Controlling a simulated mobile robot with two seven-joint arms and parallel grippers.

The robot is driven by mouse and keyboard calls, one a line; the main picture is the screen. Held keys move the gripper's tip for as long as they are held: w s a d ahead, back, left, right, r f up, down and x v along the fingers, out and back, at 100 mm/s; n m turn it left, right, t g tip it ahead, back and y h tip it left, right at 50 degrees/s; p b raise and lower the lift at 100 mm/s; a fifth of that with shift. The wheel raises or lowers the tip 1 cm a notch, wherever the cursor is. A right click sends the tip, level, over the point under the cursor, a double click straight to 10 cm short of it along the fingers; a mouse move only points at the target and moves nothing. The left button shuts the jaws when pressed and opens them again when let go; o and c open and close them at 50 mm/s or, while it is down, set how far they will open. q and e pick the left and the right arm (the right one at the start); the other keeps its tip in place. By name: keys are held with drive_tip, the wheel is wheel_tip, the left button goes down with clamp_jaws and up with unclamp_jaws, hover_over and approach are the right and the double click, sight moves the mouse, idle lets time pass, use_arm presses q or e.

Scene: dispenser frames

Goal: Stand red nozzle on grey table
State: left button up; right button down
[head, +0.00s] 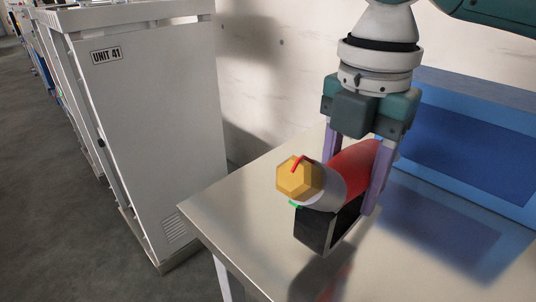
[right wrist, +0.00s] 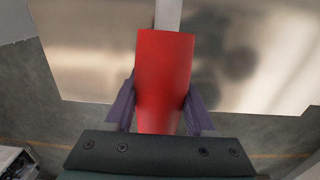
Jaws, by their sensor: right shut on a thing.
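The red nozzle (head: 352,170) is between the purple fingers of my right gripper (head: 350,188), which is shut on it. The nozzle lies tilted rather than upright. In the head view a pale collar (head: 325,190) and a yellow six-sided end (head: 297,178) show at its lower-left end. In the right wrist view the red body (right wrist: 163,75) sits between both fingers of the gripper (right wrist: 160,92). The grey table (head: 235,207) is below. I cannot tell whether the nozzle touches the table. My left gripper is not in view.
A black block (head: 314,230) shows just under the pale collar; its contact with the nozzle is unclear. A blue bin (head: 470,135) stands at the table's back right. A tall white cabinet (head: 150,130) stands left of the table. The table's left corner is clear.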

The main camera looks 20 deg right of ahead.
sight(357, 152)
drive_tip(key=shift+f+b, duration=0.3)
drive_tip(key=shift+f, duration=1.8)
drive_tip(key=shift+c, duration=1.2)
unclamp_jaws()
drive_tip(key=shift+f, duration=0.15)
wheel_tip(357, 152, up, 12)
drive_tip(key=shift+r+p, duration=0.15)
drive_tip(key=shift+p, duration=0.55)
